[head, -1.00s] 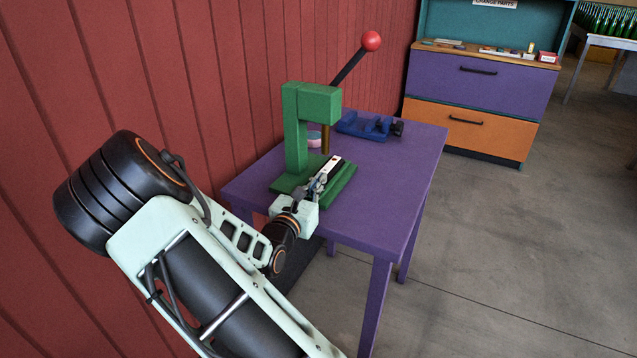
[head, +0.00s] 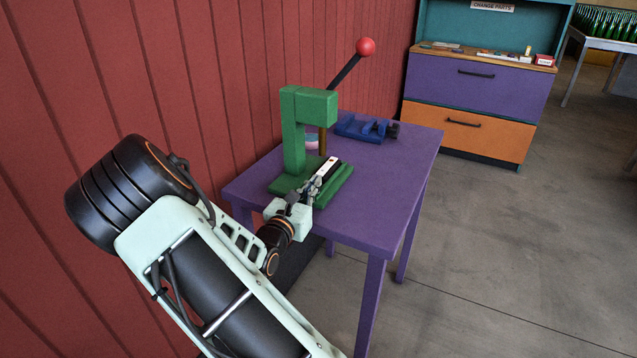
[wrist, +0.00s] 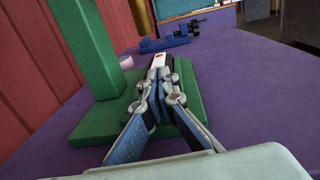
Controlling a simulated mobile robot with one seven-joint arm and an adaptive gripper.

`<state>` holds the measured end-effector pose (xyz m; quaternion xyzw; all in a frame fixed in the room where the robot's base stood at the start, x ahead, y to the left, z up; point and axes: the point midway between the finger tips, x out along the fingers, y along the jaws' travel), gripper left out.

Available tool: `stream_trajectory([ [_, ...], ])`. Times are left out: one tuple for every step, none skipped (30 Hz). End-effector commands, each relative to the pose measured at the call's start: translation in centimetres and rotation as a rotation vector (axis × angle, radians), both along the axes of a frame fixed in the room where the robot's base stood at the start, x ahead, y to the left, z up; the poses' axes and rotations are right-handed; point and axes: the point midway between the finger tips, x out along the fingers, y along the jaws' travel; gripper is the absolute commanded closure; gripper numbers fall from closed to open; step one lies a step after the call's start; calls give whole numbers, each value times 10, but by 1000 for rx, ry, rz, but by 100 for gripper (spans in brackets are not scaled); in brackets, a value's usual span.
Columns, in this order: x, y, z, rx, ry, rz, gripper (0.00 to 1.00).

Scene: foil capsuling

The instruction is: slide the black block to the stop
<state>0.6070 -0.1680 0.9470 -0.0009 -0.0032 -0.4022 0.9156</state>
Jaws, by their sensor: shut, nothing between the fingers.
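A green press (head: 292,130) stands on the purple table (head: 375,215), with a brass-coloured ram (head: 323,142) over its base. A narrow black block with a pale top (head: 327,168) lies in the channel on the press base; its pale top also shows in the wrist view (wrist: 158,61). My gripper (head: 315,186) is at the near end of the channel, fingers shut and empty, pointing along it. In the wrist view my fingertips (wrist: 158,80) are right at the block's near end. I cannot tell whether they touch it. The stop is not clearly visible.
The lever with a red ball (head: 366,47) rises over the press. The table's right side is clear. A red wall is at left.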

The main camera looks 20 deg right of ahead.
Motion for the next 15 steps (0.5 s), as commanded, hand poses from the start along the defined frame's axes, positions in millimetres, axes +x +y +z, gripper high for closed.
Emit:
stream_trajectory([
  [0,5,1,1,1,2,100],
  [0,8,1,1,1,2,100],
  [-4,15,0,2,3,4,100],
  [-10,22,0,2,3,4,100],
  [-16,28,-1,2,4,6,100],
  [-22,35,-1,3,4,5,100],
  [-27,40,-1,2,3,6,100],
  [-32,45,-1,2,3,5,100],
  [-38,52,-1,2,5,6,100],
  [-42,56,-1,2,3,5,100],
  [-46,60,-1,3,3,4,100],
  [-51,65,-1,2,3,5,100],
  [-54,68,-1,2,3,4,100],
  [-56,71,-1,2,3,4,100],
  [-59,75,-1,2,3,4,100],
])
